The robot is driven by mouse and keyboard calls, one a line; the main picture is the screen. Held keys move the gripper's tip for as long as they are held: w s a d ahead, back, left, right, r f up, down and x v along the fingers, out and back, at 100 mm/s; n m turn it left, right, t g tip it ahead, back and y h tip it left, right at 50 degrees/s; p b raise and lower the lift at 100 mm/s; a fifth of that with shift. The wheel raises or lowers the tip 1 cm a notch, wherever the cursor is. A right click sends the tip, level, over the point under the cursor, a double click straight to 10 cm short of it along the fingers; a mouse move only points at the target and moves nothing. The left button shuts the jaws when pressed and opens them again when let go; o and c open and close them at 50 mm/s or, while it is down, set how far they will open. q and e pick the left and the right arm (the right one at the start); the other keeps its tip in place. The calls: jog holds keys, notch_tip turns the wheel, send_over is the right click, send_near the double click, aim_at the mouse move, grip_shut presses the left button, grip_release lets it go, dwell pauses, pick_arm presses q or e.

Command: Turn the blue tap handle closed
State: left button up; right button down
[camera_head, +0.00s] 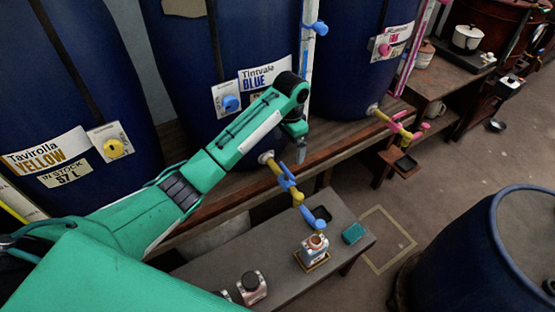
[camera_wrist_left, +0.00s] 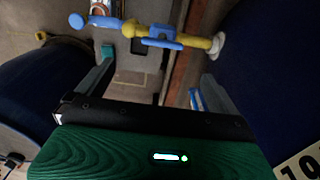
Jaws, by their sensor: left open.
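The blue tap handle (camera_head: 287,178) sits on a yellow tap that sticks out from the base of the vat labelled Tintvale BLUE (camera_head: 225,75). The handle lies roughly along the pipe. In the left wrist view the handle (camera_wrist_left: 163,38) shows on the yellow pipe, near its round flange (camera_wrist_left: 218,44). My left gripper (camera_head: 301,153) points down just above and beside the tap in the head view. In the left wrist view my left gripper (camera_wrist_left: 157,64) has its fingers wide apart, with nothing between them; the tap lies beyond the fingertips. My right gripper is not seen.
A low bench (camera_head: 285,235) below the tap holds a small jar (camera_head: 315,243), a teal sponge (camera_head: 353,233) and another jar (camera_head: 251,286). A pink-handled tap (camera_head: 400,130) is at the right. An open blue barrel (camera_head: 465,250) stands at the lower right.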

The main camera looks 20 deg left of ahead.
pick_arm(q)
jog(key=p, duration=0.1)
send_over(287, 169)
notch_tip(287, 169, down, 6)
jog(key=shift+s+f, duration=0.15)
jog(key=shift+f, duration=0.1)
notch_tip(287, 169, down, 6)
jog(key=shift+r+p, duration=0.15)
jog(key=shift+p, duration=0.2)
jog(key=shift+f, duration=0.7)
jog(key=shift+c, duration=0.9)
jog(key=c, duration=0.8)
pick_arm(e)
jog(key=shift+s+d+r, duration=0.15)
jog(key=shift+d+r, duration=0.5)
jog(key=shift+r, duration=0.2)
